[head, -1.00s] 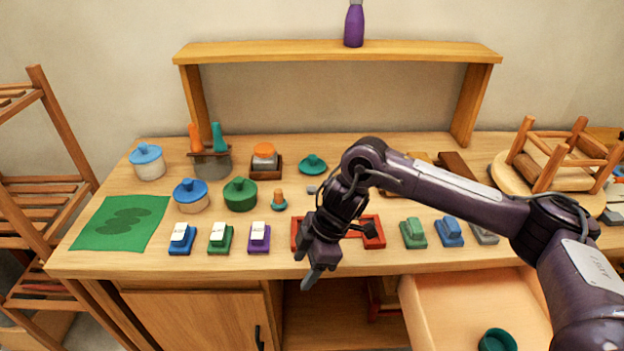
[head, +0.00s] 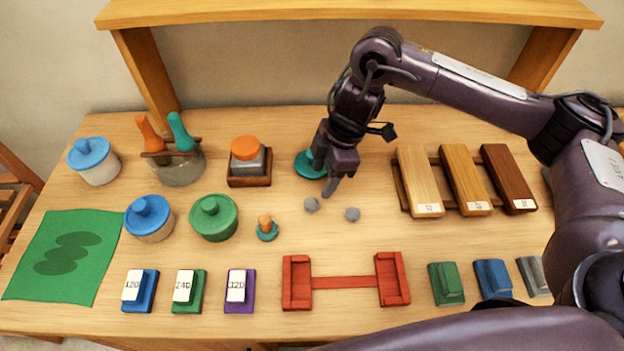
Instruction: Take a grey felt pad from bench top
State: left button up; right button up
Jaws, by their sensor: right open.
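Two small grey felt pads lie on the bench top (head: 400,240): one pad (head: 311,205) at the middle and another pad (head: 352,214) just right of it. My right gripper (head: 329,187) is open and points down just behind the pads, its fingertips close to the left one. I cannot tell its exact height over the bench. No pad is seen between its fingers. My left gripper is not in view.
A teal lid (head: 307,165) is partly hidden behind my right gripper. A teal-based knob (head: 267,228) stands left of the pads, a red holder (head: 340,282) in front. Wooden blocks (head: 465,180) are at the right. Bench around the pads is clear.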

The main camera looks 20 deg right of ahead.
aim_at(313, 203)
jog(key=x, duration=0.2)
jog(key=shift+s+a+f+b, duration=0.1)
jog(key=shift+f+b, duration=0.15)
jog(key=shift+b, duration=0.05)
jog(key=shift+s+a+f, duration=0.15)
jog(key=shift+f, duration=0.15)
jog(key=x, duration=0.3)
jog(key=shift+s+f, duration=0.1)
jog(key=shift+f, duration=0.1)
jog(key=shift+a+f, duration=0.15)
jog(key=shift+f, duration=0.4)
jog(key=c, duration=0.4)
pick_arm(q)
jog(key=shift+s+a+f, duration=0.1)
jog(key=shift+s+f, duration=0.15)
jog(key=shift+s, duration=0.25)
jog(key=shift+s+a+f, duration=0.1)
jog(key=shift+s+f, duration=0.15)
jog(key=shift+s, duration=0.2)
pick_arm(e)
jog(key=c, duration=0.6)
